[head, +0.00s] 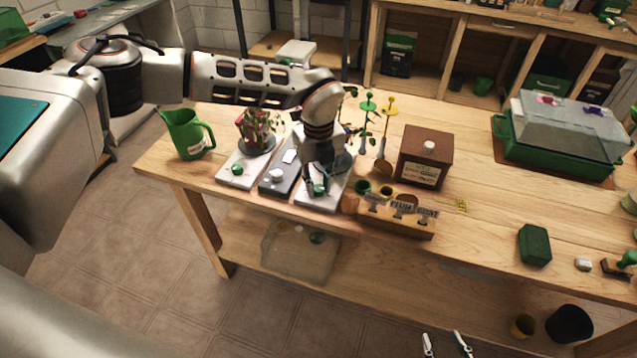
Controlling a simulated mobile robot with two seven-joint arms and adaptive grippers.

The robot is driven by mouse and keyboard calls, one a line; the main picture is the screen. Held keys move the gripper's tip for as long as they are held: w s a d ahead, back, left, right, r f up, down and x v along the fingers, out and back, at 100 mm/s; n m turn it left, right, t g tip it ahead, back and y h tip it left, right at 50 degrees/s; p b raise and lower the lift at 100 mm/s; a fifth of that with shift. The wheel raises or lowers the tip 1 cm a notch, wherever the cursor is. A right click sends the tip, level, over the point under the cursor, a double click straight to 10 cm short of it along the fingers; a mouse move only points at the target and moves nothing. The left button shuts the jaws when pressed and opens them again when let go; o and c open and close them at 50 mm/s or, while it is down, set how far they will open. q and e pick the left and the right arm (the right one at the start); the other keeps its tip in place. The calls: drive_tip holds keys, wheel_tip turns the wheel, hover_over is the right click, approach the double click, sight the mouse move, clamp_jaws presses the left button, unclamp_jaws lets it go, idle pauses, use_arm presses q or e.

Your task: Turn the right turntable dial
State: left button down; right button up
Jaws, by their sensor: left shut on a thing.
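The right turntable (318,204) is a white base on the table's left half, with a dark round disc behind my arm. Its green dial (319,190) sits near the front of the base, partly hidden by my gripper. My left gripper (317,190) points down from above and is shut on this dial. The left turntable (226,178) is a similar white base with a green dial (237,169) and a leafy potted plant (256,130) on its disc. My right gripper (447,345) shows at the bottom edge, fingers apart and empty, in front of the table.
A grey unit with a white knob (276,175) stands between the turntables. A green jug (187,134) is at left. A wooden holder with labels (395,220) and a brown box (425,158) stand close at right.

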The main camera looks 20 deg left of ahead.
sight(319, 187)
use_arm(q)
drive_tip(key=shift+n, duration=0.4)
drive_tip(key=c, duration=1.8)
unclamp_jaws()
wheel_tip(319, 187, up, 12)
